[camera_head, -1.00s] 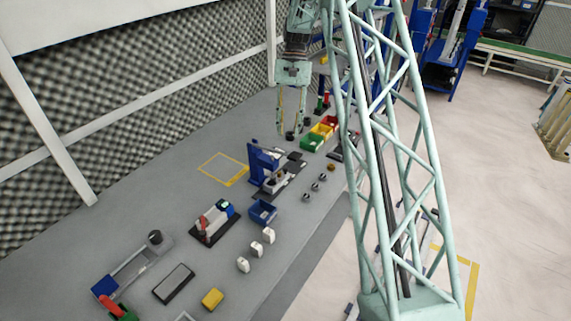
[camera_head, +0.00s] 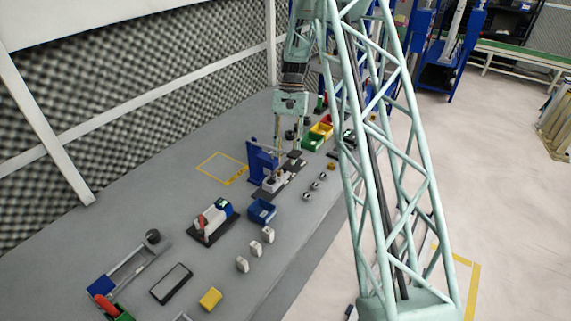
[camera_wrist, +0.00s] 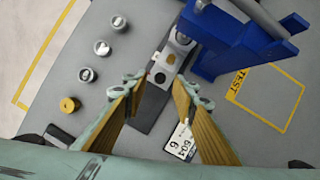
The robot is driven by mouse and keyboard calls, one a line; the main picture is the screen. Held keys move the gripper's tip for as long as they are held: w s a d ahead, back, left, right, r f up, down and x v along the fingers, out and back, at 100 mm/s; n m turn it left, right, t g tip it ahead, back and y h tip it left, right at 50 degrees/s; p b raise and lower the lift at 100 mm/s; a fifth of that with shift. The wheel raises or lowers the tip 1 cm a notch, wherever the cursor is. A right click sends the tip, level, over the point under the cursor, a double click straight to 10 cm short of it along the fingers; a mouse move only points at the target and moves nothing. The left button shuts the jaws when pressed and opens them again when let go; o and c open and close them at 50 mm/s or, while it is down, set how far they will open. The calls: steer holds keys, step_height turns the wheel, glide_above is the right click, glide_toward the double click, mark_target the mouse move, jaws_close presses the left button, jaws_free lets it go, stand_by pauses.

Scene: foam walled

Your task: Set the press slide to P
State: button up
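The blue press (camera_head: 258,160) stands on the bench, and its frame (camera_wrist: 235,45) fills the upper right of the wrist view. Its slide (camera_head: 275,182) is a light metal block on a dark rail; in the wrist view the slide (camera_wrist: 172,58) sits at the press end of the rail (camera_wrist: 150,108). No P mark is readable. My gripper (camera_head: 287,150) hangs above the rail, behind the slide in the head view.
Several round knobs (camera_wrist: 102,47) lie beside the rail. A yellow "TEST" outline (camera_wrist: 270,95) is beyond the press.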

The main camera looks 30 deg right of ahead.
mark_target(277, 178)
steer(key=shift+x, duration=1.3)
jaws_close()
